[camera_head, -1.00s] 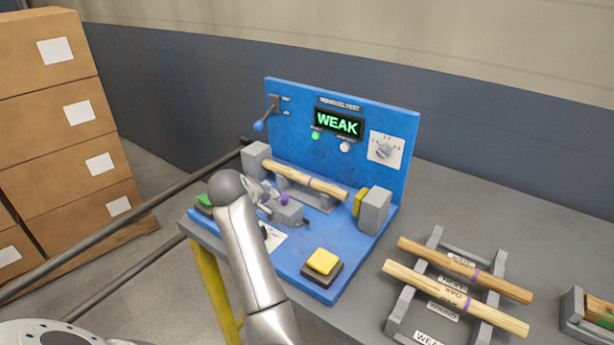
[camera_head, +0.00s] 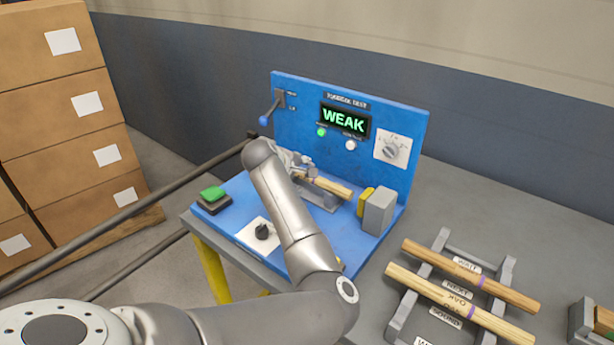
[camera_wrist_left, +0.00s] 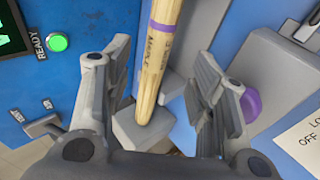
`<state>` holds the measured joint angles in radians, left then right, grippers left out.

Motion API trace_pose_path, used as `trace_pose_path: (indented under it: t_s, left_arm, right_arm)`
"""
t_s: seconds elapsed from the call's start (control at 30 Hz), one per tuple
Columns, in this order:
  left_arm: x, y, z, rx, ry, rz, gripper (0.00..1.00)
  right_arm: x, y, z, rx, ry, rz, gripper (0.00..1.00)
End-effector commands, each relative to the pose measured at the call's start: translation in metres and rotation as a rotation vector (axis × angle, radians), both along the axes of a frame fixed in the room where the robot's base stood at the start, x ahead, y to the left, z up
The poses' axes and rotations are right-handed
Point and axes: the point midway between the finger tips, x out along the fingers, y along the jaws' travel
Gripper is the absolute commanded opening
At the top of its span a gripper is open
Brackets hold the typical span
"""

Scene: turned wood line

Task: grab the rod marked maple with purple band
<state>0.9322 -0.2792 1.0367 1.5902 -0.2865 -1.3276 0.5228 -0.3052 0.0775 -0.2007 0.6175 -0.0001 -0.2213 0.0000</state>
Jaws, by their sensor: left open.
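The pale rod (camera_head: 335,188) lies across the blue test fixture, partly hidden by my left arm in the head view. In the left wrist view the rod (camera_wrist_left: 160,62) shows a purple band and dark lettering that reads like maple. My left gripper (camera_head: 305,168) is at the rod in the fixture. In the left wrist view the left gripper (camera_wrist_left: 162,72) is open, one finger on each side of the rod, with gaps visible beside it. My right gripper is not in view.
The blue panel (camera_head: 300,105) displays WEAK, with a lever at its left. A grey block (camera_head: 378,212) stands at the fixture's right end. A grey rack (camera_head: 437,243) at right holds two other rods with purple bands. Cardboard boxes (camera_head: 60,95) stand at the left.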

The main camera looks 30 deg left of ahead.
Motion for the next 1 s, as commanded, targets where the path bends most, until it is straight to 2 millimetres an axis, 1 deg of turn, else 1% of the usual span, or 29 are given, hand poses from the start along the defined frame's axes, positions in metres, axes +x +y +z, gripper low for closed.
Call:
trace_pose_path:
  t_s: [0.23,0.4,0.73,1.0]
  left_arm:
    - [0.023,0.002,-0.016,-0.002,0.0,-0.002,0.52]
    - [0.035,0.004,-0.028,-0.001,0.0,-0.002,0.52]
    - [0.038,0.005,-0.031,0.0,0.0,0.0,0.52]
    - [0.038,0.004,-0.031,-0.001,0.0,-0.001,0.17]
  right_arm:
    - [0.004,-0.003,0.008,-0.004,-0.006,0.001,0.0]
    - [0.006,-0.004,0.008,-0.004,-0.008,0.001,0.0]
    - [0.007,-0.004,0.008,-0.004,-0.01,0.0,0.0]
    - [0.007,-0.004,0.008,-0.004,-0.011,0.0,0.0]
